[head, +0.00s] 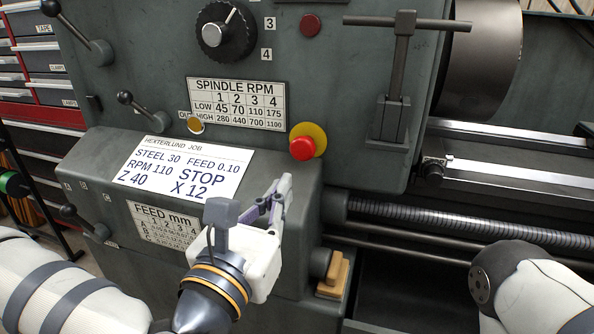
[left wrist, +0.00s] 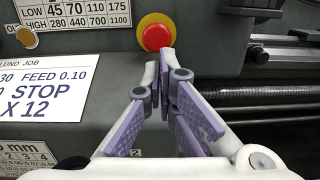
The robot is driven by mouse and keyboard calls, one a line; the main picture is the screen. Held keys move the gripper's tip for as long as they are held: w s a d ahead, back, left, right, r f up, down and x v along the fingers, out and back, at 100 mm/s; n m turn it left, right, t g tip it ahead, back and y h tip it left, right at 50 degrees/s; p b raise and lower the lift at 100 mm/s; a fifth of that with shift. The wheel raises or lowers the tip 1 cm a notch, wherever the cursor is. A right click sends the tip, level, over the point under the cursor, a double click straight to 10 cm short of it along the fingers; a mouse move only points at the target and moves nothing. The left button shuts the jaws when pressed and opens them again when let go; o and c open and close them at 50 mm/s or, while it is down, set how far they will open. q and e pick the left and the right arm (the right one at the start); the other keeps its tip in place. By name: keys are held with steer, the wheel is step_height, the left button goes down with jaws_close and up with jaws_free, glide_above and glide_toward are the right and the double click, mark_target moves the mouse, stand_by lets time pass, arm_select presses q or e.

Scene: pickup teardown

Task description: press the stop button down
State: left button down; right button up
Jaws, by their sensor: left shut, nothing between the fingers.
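The stop button (head: 302,148) is a round red button on a yellow disc, on the grey lathe's front panel right of the spindle table. It also shows in the left wrist view (left wrist: 156,38), at the top centre. My left gripper (head: 285,184) is shut and empty, with its fingertips a little below the button in the head view. In the left wrist view its fingertips (left wrist: 161,62) meet just under the button and seem to overlap its lower edge. I cannot tell whether they touch it. My right gripper is not in view; only part of my right arm shows.
A job sheet (head: 184,170) lies on the sloping ledge left of my left gripper. A lever with a T-handle (head: 393,80) sticks out right of the button. A lead screw (head: 450,220) runs along the lower right. A red tool cabinet (head: 40,80) stands at the left.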

mark_target(301, 150)
arm_select(q)
steer(key=x, duration=0.6)
steer(key=shift+w+d+r, duration=0.1)
steer(key=shift+w+r, duration=0.2)
steer(key=shift+r, duration=0.1)
steer(key=shift+w+d+p, duration=0.2)
steer(key=shift+w+p, duration=0.1)
steer(key=shift+w, duration=0.35)
steer(key=shift+w+d+f, duration=0.1)
steer(key=shift+w+d, duration=0.1)
steer(key=shift+w, duration=0.4)
steer(key=shift+w+b, duration=0.3)
steer(key=shift+r, duration=0.3)
